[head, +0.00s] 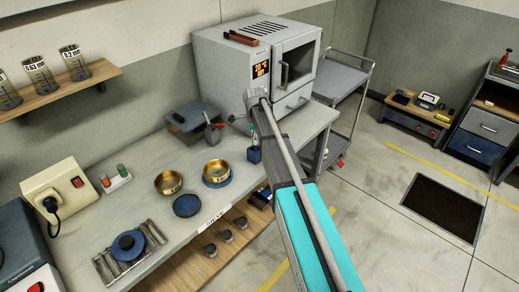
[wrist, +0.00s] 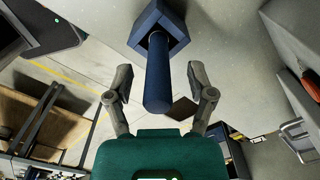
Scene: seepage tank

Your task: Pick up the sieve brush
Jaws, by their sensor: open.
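The sieve brush shows in the wrist view as a dark blue round handle (wrist: 158,80) rising from a blue square block (wrist: 160,25). I cannot see any bristles. In the head view the blue block (head: 254,155) stands near the right edge of the grey bench, partly beside my arm. My gripper (wrist: 161,72) is open in the wrist view. One finger is on each side of the handle, with a visible gap on both sides. In the head view my arm mostly hides the gripper.
A grey oven (head: 235,62) stands behind at the bench's back end. Two brass sieves (head: 168,182) and a dark round disc (head: 187,205) lie to the left. A grey cart (head: 343,84) is beyond the bench end. Open floor lies to the right.

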